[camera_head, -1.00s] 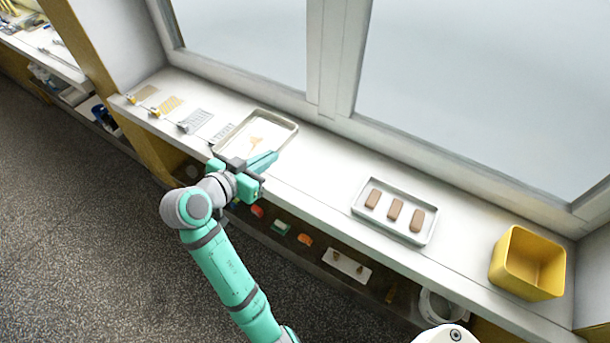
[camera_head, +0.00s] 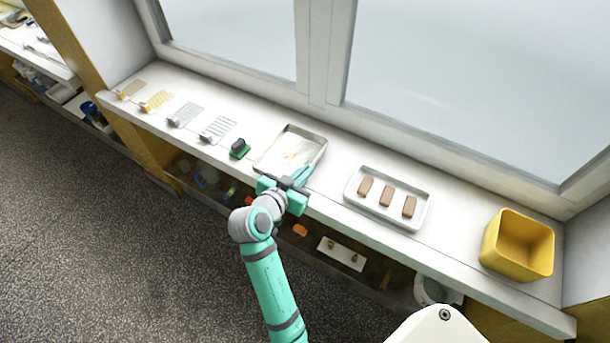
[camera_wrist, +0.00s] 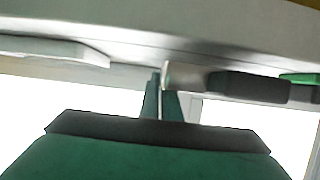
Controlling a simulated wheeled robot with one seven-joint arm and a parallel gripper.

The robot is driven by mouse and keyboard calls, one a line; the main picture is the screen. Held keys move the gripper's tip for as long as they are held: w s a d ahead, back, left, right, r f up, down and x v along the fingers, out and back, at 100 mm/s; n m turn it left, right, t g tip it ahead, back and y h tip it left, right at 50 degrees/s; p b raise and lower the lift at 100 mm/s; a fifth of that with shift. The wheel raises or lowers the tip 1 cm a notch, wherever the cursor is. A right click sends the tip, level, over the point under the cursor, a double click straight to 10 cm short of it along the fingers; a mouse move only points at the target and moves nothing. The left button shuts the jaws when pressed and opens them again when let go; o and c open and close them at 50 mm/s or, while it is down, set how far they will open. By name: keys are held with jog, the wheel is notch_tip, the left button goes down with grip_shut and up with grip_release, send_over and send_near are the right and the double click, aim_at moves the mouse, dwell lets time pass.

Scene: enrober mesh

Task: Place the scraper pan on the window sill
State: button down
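The scraper pan (camera_head: 318,150) is a shallow grey metal tray with a light, yellowish smear inside. It is over the white window sill (camera_head: 345,158), between the green-and-black block and the tray of bars. My gripper (camera_head: 303,176) is at the pan's near right edge, fingers close together, and appears shut on its rim. In the wrist view, the fingers (camera_wrist: 161,98) are close together with a thin pale strip between them; most of the pan cannot be made out there. I cannot tell whether the pan rests on the sill or is slightly above it.
A tray (camera_head: 422,222) with three brown bars is to the right, and a yellow bin (camera_head: 505,262) is beyond it. A green-and-black block (camera_head: 239,149) is left of the pan. Several flat mesh pieces (camera_head: 186,114) lie farther left. A shelf with small items runs below.

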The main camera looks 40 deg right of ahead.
jog(key=shift+f, duration=0.8)
jog(key=shift+f, duration=0.2)
jog(key=c, duration=2)
grip_release()
jog(key=shift+r, duration=0.1)
jog(key=shift+a+r, duration=0.15)
jog(key=shift+a, duration=0.1)
jog(key=v, duration=1.1)
jog(key=shift+s+a, duration=0.2)
jog(key=shift+a, duration=0.05)
